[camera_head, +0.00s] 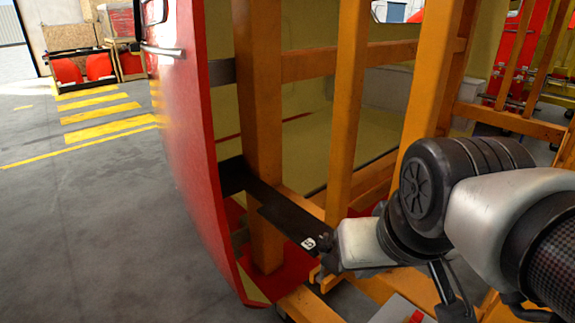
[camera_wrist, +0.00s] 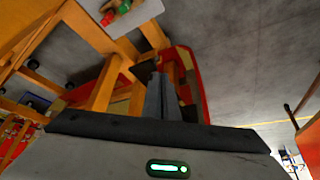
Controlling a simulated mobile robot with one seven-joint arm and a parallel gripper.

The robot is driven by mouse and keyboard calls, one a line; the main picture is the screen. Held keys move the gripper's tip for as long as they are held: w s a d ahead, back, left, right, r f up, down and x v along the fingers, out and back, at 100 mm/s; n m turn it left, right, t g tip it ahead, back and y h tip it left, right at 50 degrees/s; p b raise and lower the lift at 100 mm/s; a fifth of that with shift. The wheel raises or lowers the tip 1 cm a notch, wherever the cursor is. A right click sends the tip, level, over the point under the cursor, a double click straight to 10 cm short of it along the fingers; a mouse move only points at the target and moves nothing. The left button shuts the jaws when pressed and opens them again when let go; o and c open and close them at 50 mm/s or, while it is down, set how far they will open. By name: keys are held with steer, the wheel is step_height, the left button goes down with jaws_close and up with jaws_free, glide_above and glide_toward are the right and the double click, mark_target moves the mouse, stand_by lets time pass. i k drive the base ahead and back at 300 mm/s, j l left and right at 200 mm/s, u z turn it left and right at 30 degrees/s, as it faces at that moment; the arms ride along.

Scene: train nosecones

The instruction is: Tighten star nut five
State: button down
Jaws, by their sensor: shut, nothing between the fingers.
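A white tag with a dark mark that looks like a 5 (camera_head: 308,243) sits at the near end of a black flat bar (camera_head: 280,212). The bar runs from the red nosecone panel (camera_head: 185,130) past an orange upright. My gripper (camera_head: 324,254) is right at this tagged end, and its fingers are mostly hidden there. I cannot make out the star nut itself in either view. In the wrist view my gripper (camera_wrist: 160,88) has its fingers together, pointing at the orange frame (camera_wrist: 105,85) and red parts. A small dark piece (camera_wrist: 143,70) shows beside the fingertips; whether they touch is unclear.
Orange uprights (camera_head: 345,110) and crossbeams stand close around my arm. A pale plate with red on it (camera_head: 402,310) lies at the bottom edge, below my arm. Open grey floor (camera_head: 80,220) with yellow stripes lies left of the red panel.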

mark_target(325, 249)
steer(key=j+z, duration=0.1)
steer(key=z, duration=1.25)
steer(key=j+z, duration=0.6)
steer(key=z, duration=0.2)
steer(key=k+j+z, duration=0.1)
steer(key=j+z, duration=0.3)
steer(key=k+j+z, duration=0.15)
steer(key=j, duration=0.35)
steer(key=k+j+z, duration=0.1)
steer(key=k+j, duration=0.3)
